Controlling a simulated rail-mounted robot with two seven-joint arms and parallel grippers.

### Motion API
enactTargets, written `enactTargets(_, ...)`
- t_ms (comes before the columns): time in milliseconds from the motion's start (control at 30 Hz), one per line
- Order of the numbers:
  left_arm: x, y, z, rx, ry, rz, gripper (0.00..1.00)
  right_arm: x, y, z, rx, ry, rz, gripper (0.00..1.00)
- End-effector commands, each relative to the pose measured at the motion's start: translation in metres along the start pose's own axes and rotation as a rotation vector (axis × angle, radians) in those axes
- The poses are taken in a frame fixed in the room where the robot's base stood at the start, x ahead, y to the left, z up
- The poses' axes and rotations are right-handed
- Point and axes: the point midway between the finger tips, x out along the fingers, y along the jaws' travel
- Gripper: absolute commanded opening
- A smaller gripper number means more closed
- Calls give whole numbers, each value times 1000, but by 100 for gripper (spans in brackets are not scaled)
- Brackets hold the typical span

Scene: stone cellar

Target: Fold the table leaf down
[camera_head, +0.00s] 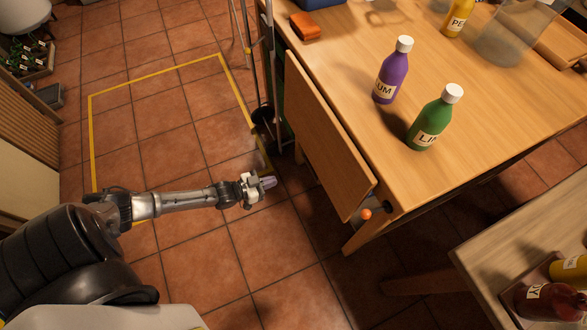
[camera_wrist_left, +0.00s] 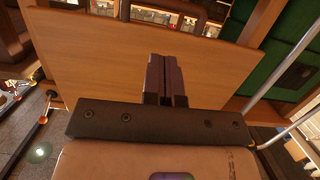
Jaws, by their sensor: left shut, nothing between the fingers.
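The table leaf (camera_head: 325,130) is a plain wooden panel at the left edge of the wooden table (camera_head: 480,120). It slopes steeply down below the tabletop; I cannot tell whether it hangs fully vertical. My left gripper (camera_head: 270,182) is left of the leaf, over the floor, with its fingers pointing toward it. In the left wrist view the leaf (camera_wrist_left: 110,62) fills the space ahead of the shut, empty fingers (camera_wrist_left: 166,62). I cannot tell whether the fingertips touch it. My right gripper is not in view.
A purple bottle (camera_head: 392,72) and a green bottle (camera_head: 433,122) stand on the tabletop near the leaf side. An orange ball-like knob (camera_head: 366,214) is by the leaf's near lower corner. Another table (camera_head: 500,262) is at lower right. Yellow-taped floor (camera_head: 160,120) at left is clear.

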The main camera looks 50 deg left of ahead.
Motion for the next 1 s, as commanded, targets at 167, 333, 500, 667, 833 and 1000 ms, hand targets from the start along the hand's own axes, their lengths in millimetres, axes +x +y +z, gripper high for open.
enactTargets(167,16,-1,6,25,-15,-2,0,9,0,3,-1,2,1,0)
enactTargets(333,48,-2,8,24,-13,-3,0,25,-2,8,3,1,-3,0)
enactTargets(500,80,-1,9,23,-14,-3,0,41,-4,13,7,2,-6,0)
enactTargets(667,105,-2,10,23,-15,-3,0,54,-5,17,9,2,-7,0)
enactTargets(833,125,-2,9,24,-15,-3,0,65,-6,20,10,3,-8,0)
enactTargets(1000,136,-1,8,24,-17,-3,0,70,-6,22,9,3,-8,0)
